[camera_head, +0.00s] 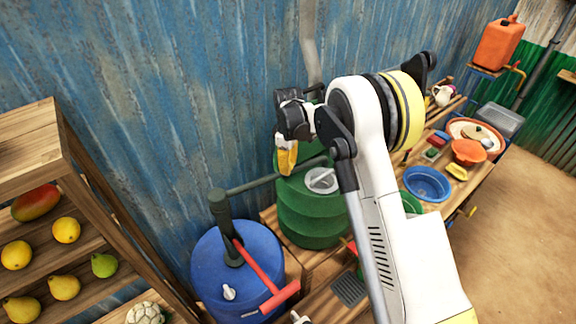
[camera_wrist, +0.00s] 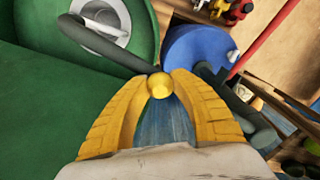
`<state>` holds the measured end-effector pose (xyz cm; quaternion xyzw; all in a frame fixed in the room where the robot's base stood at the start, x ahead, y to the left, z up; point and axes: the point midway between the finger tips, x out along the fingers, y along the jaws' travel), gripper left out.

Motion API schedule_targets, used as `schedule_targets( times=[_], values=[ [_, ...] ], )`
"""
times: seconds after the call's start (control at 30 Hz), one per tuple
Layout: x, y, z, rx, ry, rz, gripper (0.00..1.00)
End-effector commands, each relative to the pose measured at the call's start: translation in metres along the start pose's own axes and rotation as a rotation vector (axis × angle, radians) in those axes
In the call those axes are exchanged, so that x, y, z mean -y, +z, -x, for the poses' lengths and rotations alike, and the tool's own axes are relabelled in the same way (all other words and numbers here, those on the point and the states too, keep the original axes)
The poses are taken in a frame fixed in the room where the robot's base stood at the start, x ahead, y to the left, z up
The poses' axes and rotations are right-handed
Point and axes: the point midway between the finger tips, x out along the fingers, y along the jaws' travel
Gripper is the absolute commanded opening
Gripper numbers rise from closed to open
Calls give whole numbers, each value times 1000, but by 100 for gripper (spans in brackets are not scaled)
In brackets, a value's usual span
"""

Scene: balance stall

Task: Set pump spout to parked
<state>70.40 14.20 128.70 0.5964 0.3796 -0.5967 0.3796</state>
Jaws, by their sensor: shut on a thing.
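The pump stands on a blue drum (camera_head: 205,262), with a dark green column (camera_head: 222,215) and a red handle (camera_head: 262,268). Its dark green spout (camera_head: 255,184) reaches right from the column over the green barrel (camera_head: 308,213). My gripper (camera_head: 287,158) is at the spout, above the barrel. In the wrist view, my gripper's yellow fingers (camera_wrist: 158,92) are shut on a small yellow knob (camera_wrist: 159,84). The knob touches a dark curved pipe (camera_wrist: 108,44), which looks like the spout. The knob is hidden behind the fingers in the head view.
A wooden shelf (camera_head: 92,178) with fruit stands at the left. A corrugated blue wall (camera_head: 180,90) is close behind the drums. A bench at the right holds a blue bowl (camera_head: 427,184), an orange bowl (camera_head: 468,151) and other items. The floor (camera_head: 510,230) at the right is clear.

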Motion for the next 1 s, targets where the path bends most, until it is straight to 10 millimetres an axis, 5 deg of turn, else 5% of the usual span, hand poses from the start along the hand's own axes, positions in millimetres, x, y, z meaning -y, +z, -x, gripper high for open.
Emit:
schedule_targets(
  times=[0.37, 0.7, 1.0],
  values=[
    [35, 32, -5, 0, 0, -181, 0],
    [105, 69, -5, 0, 0, -495, 0],
    [165, 81, -2, 0, 0, -740, 0]
  ],
)
